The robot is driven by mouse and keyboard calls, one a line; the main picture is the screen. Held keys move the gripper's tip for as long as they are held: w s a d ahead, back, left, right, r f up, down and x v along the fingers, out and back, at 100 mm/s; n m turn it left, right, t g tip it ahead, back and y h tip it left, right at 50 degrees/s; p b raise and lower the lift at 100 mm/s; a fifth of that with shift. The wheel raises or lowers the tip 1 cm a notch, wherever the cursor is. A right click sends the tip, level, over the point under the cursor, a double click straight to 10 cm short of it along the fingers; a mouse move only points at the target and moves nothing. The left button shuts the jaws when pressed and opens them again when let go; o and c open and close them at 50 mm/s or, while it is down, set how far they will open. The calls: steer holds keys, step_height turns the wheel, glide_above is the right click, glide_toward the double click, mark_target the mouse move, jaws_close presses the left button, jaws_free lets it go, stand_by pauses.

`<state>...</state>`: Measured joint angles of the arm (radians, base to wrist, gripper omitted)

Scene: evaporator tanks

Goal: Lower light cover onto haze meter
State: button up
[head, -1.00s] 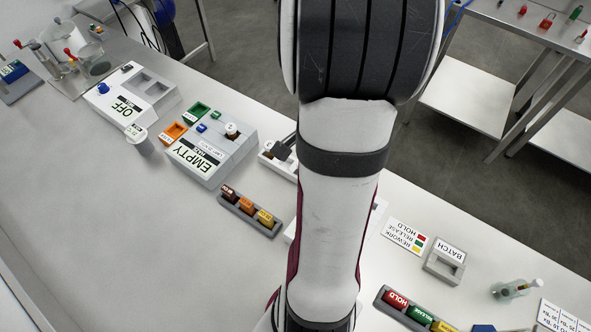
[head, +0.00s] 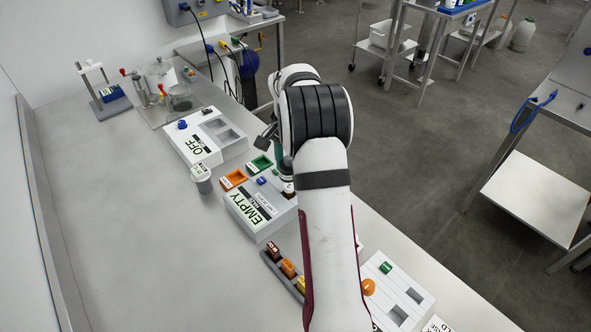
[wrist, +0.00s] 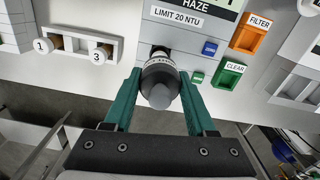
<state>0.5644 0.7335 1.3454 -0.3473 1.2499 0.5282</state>
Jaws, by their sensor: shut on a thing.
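The haze meter (head: 262,212) is a light grey box with an EMPTY display in the head view. In the wrist view its panel (wrist: 214,38) reads HAZE and LIMIT 20 NTU. My gripper (wrist: 161,80) has its green fingers shut on the light cover (wrist: 160,96), a dark round piece with a grey knob and a pale lettered ring. The cover is at the meter's near edge, in front of a dark square opening (wrist: 158,50). I cannot tell whether it touches the meter. In the head view my arm mostly hides the gripper and cover.
An orange FILTER tray (wrist: 250,33) and a green CLEAR tray (wrist: 229,74) lie right of the cover. A white rack (wrist: 75,45) marked 1 and 3 stands left. A lidded cup (head: 201,178) and an OFF device (head: 203,140) stand nearby. The bench's left is clear.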

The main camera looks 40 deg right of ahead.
steer(key=shift+f, duration=3.35)
steer(key=o, duration=1.4)
step_height(320, 180, up, 16)
steer(key=shift+f, duration=0.1)
